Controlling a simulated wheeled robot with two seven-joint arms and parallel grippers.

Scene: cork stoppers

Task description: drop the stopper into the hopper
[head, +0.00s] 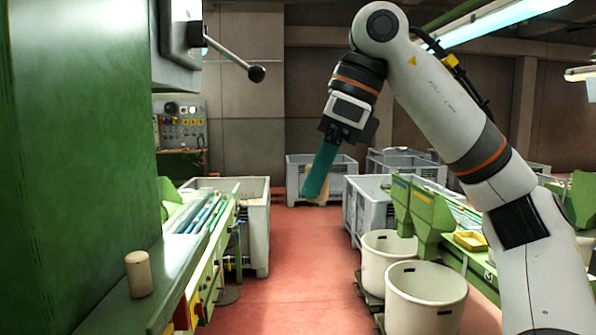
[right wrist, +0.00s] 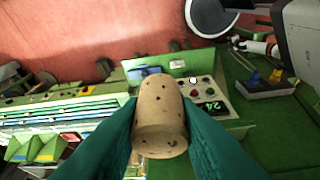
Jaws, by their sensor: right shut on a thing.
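My right gripper (head: 316,185) is raised in the middle of the head view, its teal fingers pointing down. It is shut on a tan cork stopper (right wrist: 160,108), which sits between both fingers in the right wrist view. In the head view the held stopper (head: 325,188) is mostly hidden behind a finger. A second cork stopper (head: 138,274) stands upright on a green ledge (head: 110,310) at lower left. Green funnel-like boxes (head: 432,217) stand on the right-hand bench; I cannot tell whether one is the hopper. My left gripper is not in view.
Two cream tubs (head: 425,300) stand at lower right. Grey crates (head: 257,225) line the aisle, and the red floor (head: 300,275) between is clear. A green machine (head: 75,150) fills the left side. A control panel (right wrist: 205,98) shows beyond the held stopper.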

